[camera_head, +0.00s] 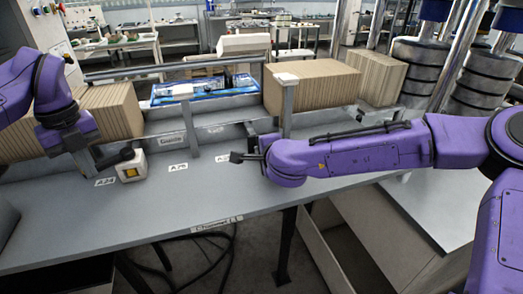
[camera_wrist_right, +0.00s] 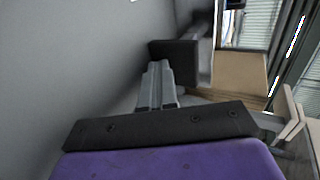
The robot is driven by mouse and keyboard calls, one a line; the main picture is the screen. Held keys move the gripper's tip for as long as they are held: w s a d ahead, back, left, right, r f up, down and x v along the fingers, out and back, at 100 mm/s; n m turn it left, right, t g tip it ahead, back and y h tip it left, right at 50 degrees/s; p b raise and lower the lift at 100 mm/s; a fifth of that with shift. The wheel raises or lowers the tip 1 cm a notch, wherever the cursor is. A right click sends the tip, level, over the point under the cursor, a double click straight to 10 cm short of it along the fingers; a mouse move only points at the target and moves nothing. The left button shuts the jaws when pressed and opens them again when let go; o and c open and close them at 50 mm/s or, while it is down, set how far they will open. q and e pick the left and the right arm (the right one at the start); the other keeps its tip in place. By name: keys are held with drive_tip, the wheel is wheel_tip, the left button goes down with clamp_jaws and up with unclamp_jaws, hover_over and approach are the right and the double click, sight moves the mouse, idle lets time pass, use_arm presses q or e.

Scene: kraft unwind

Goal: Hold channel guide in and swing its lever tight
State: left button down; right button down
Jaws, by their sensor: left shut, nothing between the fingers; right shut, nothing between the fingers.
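Grey upright posts stand along the back rail of the grey bench, one slim post (camera_head: 189,128) in the middle and a taller one with a pale cap (camera_head: 286,103) to the right. I cannot tell for sure which part is the channel guide. A cream block (camera_head: 132,167) with a yellow patch sits at the left, with a black lever-like bar (camera_head: 116,158) at its top. My left gripper (camera_head: 97,164) is shut beside this bar; contact is unclear. My right gripper (camera_head: 238,157) is shut above the bench, right of the slim post. Its fingers (camera_wrist_right: 158,82) are together and empty in the wrist view.
Corrugated kraft stacks (camera_head: 312,84) stand behind the rail at left and right. A blue tray (camera_head: 205,91) lies between them. Labels such as A25 (camera_head: 178,167) mark the bench. The bench front is clear. Metal rollers (camera_head: 416,65) stand at the right.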

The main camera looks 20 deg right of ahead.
use_arm(q)
drive_tip(key=shift+w+a, duration=0.1)
drive_tip(key=shift+w, duration=0.05)
drive_tip(key=shift+w+a, duration=0.55)
drive_tip(key=shift+w, duration=0.1)
drive_tip(key=shift+w+a, duration=0.45)
drive_tip(key=shift+w, duration=0.3)
use_arm(e)
drive_tip(key=shift+s, duration=0.65)
use_arm(q)
drive_tip(key=shift+w+a, duration=0.15)
drive_tip(key=shift+w, duration=0.15)
use_arm(e)
drive_tip(key=shift+s, duration=3.35)
